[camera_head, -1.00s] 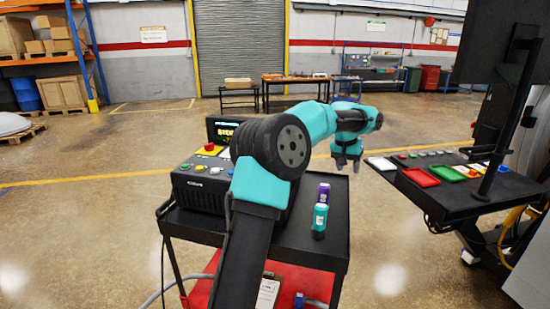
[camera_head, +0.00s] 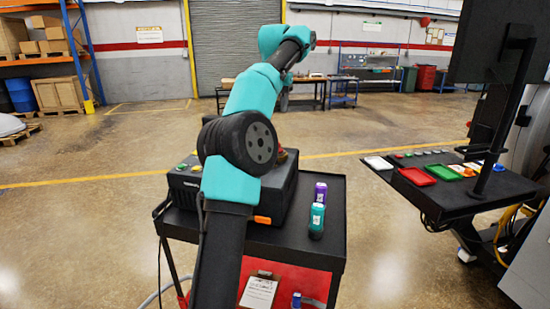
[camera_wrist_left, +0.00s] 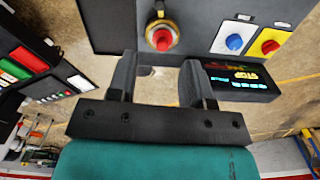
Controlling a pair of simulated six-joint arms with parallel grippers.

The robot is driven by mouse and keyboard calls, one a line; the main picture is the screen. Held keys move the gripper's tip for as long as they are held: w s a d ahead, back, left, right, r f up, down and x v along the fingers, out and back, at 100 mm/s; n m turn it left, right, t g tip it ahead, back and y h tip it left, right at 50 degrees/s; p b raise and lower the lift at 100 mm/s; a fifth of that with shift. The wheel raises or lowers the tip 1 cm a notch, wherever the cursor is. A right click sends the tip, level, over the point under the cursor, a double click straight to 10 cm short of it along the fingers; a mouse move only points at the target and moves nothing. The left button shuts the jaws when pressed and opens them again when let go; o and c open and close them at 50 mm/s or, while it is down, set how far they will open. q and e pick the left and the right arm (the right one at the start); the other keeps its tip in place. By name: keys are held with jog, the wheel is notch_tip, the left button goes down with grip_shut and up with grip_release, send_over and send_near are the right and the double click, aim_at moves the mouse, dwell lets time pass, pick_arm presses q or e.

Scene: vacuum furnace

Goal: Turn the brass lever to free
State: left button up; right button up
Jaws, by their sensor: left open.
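In the left wrist view a red knob on a round brass-coloured base (camera_wrist_left: 162,38) sits on the dark control box, just beyond my left gripper (camera_wrist_left: 157,82). I cannot tell whether this is the brass lever. The fingers are open, with nothing between them, and stand apart from the knob. In the head view my left gripper (camera_head: 284,102) is small and partly hidden by my arm, above the far side of the black control box (camera_head: 183,190). A lit display (camera_wrist_left: 238,80) beside the right finger shows text reading like STOP. My right gripper is not in view.
The box stands on a black cart (camera_head: 285,243), with a purple bottle (camera_head: 321,192) and a teal bottle (camera_head: 317,222) close to its right. Blue (camera_wrist_left: 234,42) and red (camera_wrist_left: 269,46) buttons sit beside the knob. A side table (camera_head: 470,196) with trays stands at right.

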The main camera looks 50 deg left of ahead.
pick_arm(q)
jog(key=shift+f, duration=0.2)
notch_tip(320, 180, down, 17)
dwell(0.9)
grip_shut()
dwell(0.4)
